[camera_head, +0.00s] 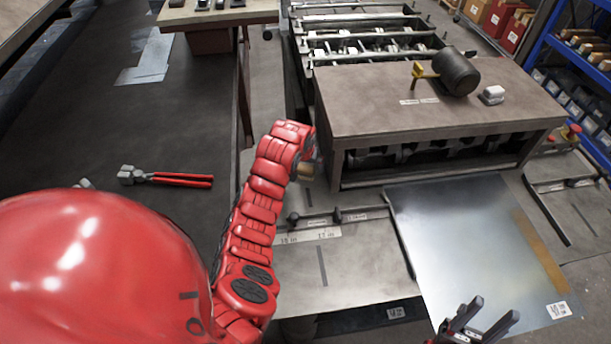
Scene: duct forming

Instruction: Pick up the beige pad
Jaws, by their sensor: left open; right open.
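My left gripper (306,158) is at the far end of the red arm, low in front of the bench's left corner and well away from that pad. It is open, but small and mostly hidden by the arm. A small tan piece (306,170) shows right at it; I cannot tell what it is or whether they touch. My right gripper (475,322) is open and empty over the near edge of the metal sheet.
A black mallet (456,73) with a yellow handle lies on the bench. A shiny metal sheet (470,240) lies in front of it. Red-handled pliers (170,178) lie on the dark table at left. Blue shelves (575,70) stand at the right.

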